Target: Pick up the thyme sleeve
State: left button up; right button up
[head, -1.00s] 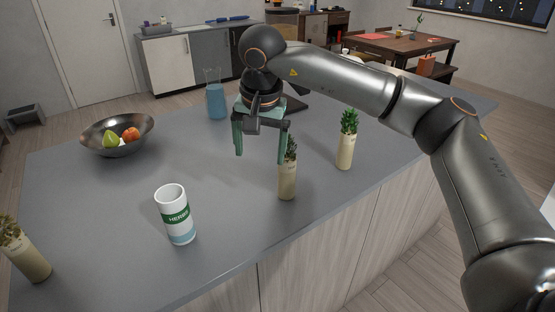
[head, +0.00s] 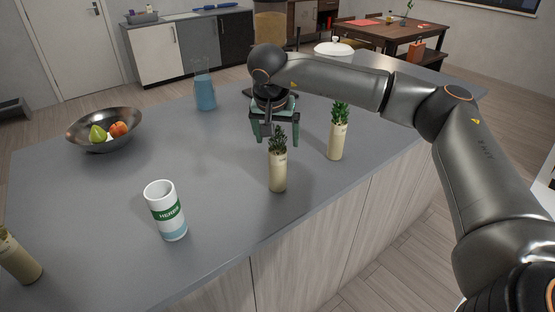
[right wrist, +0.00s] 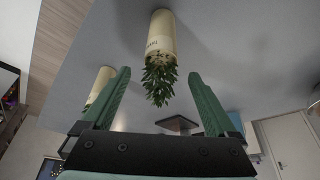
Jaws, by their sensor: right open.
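Three cream sleeves with green herbs stand upright on the grey counter (head: 110,200); their labels are too small to read, so I cannot tell which is thyme. One sleeve (head: 278,176) stands in the middle, with dark leafy sprigs. A second (head: 337,145), with brighter leaves, stands to its right. A third (head: 20,262) is cut off at the lower left. My right gripper (head: 274,138) is open and empty, just behind the middle sleeve. In the right wrist view a sleeve (right wrist: 162,35) has its leaves ahead of and between the open fingers, untouched; another sleeve (right wrist: 103,82) is partly behind the left finger.
A white and green "HERBS" canister (head: 165,211) stands left of the middle sleeve. A metal bowl with fruit (head: 80,140) and a blue-filled jug (head: 205,92) are farther back. A white lidded pot (head: 333,48) stands at the far end. The counter's front edge lies close to the sleeves.

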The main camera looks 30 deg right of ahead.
jog(key=shift+x, duration=1.25)
grip_shut()
